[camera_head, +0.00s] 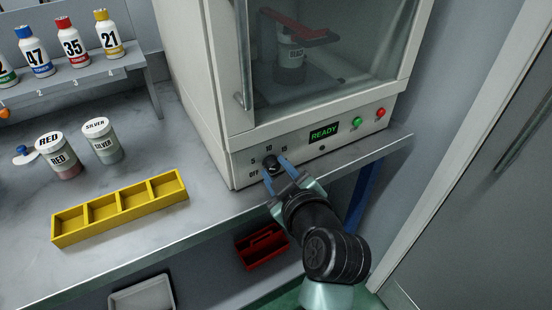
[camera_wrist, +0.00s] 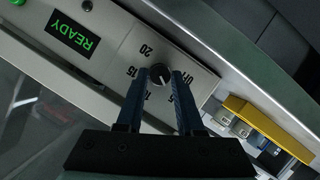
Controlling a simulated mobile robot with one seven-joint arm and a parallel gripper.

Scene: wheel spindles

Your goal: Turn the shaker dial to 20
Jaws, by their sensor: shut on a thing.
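The shaker dial (camera_head: 270,162) is a round black knob on the lower front panel of the white shaker cabinet (camera_head: 214,140). In the wrist view the dial (camera_wrist: 160,74) has a small light mark on its face, seeming to point down between the fingers; its exact setting is hard to read. The numbers 20 and 15 show beside it. In the head view OFF, 5, 10 and 15 show, and the 20 is hidden. My gripper (camera_head: 276,171) has its blue fingers on either side of the dial, shut on it.
A READY display (camera_head: 323,132), a green button (camera_head: 358,123) and a red button (camera_head: 381,112) are right of the dial. A yellow divided tray (camera_head: 120,232) and two jars (camera_head: 102,141) stand on the bench at left. A red caddy (camera_head: 262,246) is below.

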